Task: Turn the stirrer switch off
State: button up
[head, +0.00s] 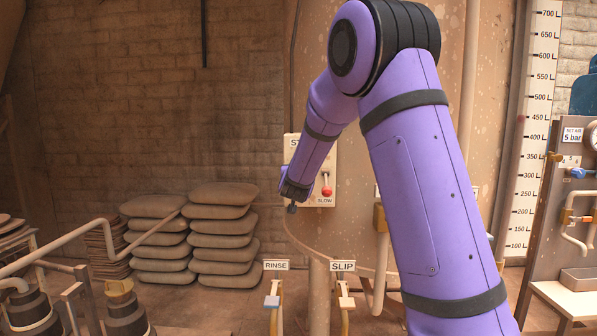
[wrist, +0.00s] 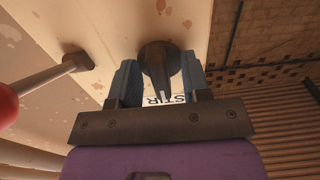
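The stirrer switch (wrist: 158,62) is a dark round knob with a raised ridge and a pale pointer mark, in the wrist view. It is on a cream panel (head: 330,178) on the large tan vessel. Part of a label reading "STIR" (wrist: 165,99) shows by the knob, upside down. My gripper (wrist: 160,80) has its two blue-grey fingers apart, one on each side of the knob. Contact with the knob cannot be told. In the head view my gripper (head: 291,199) is at the panel's left edge and the knob is hidden behind my arm.
A red-tipped lever (head: 327,189) above a "SLOW" label is on the same panel; it sticks out beside my gripper in the wrist view (wrist: 38,90). RINSE (head: 276,265) and SLIP (head: 343,266) valves stand below. Stacked sacks (head: 222,235) lie to the left.

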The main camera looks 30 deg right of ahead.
jog(key=v, duration=1)
jog(key=shift+s+a, duration=0.25)
jog(key=shift+s, duration=0.05)
dwell(0.4)
jog(key=s+a+r+n+g+y, duration=0.3)
jog(key=s+a+n+y, duration=0.2)
jog(key=s+a+y, duration=0.75)
jog(key=s+f+g+h, duration=0.1)
jog(key=s+f+g, duration=0.1)
jog(key=s, duration=0.9)
jog(key=s+f+n+g+h, duration=0.1)
jog(key=s+g, duration=0.3)
jog(key=s, duration=0.8)
jog(key=shift+s+f+n+g, duration=0.3)
jog(key=shift+f, duration=0.5)
jog(key=shift+a+h, duration=0.1)
jog(key=shift+h, duration=0.15)
